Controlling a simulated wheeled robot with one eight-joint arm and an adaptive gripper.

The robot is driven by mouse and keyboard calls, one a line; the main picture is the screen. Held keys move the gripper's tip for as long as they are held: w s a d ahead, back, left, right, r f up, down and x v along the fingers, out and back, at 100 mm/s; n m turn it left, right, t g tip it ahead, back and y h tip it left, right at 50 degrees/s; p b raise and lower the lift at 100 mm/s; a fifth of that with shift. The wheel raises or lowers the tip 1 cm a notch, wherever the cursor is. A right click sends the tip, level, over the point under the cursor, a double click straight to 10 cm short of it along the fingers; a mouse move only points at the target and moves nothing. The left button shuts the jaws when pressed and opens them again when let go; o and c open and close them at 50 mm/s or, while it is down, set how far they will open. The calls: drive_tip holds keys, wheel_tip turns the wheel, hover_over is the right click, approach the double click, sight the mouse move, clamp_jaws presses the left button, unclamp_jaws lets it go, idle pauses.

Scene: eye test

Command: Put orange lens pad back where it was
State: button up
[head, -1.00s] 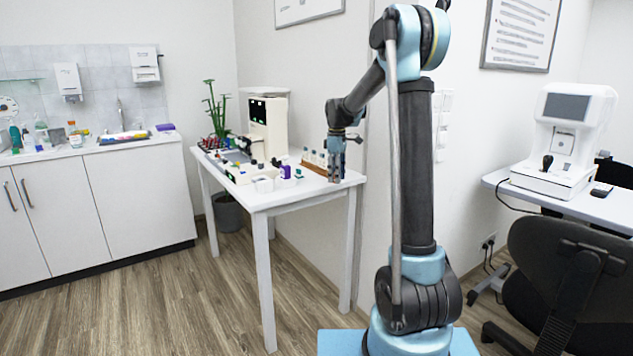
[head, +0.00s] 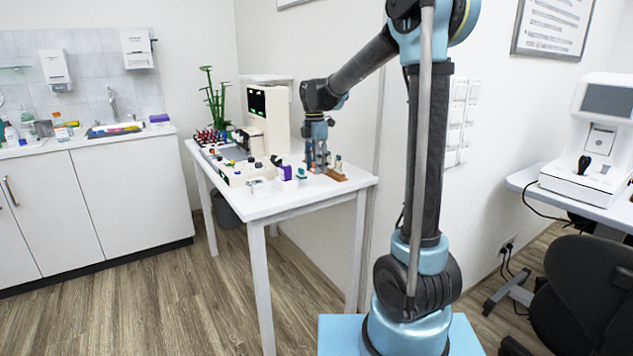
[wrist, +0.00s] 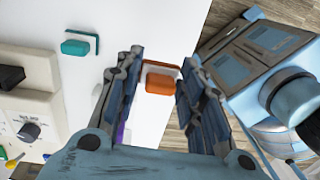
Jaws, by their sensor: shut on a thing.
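The orange lens pad (wrist: 158,83) is a small rounded orange block between my fingertips in the wrist view. An orange edge piece shows along its upper and right sides. My gripper (wrist: 163,72) is shut on the pad above the white table. In the head view my gripper (head: 318,168) is low over the table's right part, and the orange pad cannot be made out there. A teal pad (wrist: 75,47) with a teal corner edge beside it is on the white surface to the left in the wrist view. I cannot tell whether the orange pad touches the table.
The white table (head: 290,205) holds a purple-and-white box (head: 285,172), a wooden rack (head: 337,174) with small bottles close right of my gripper, a cream device (head: 268,118) and a green plant (head: 215,100). The table's front edge is close.

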sight(316, 187)
drive_tip(key=shift+s+f, duration=0.1)
drive_tip(key=shift+f, duration=2.55)
drive_tip(key=o, duration=1.2)
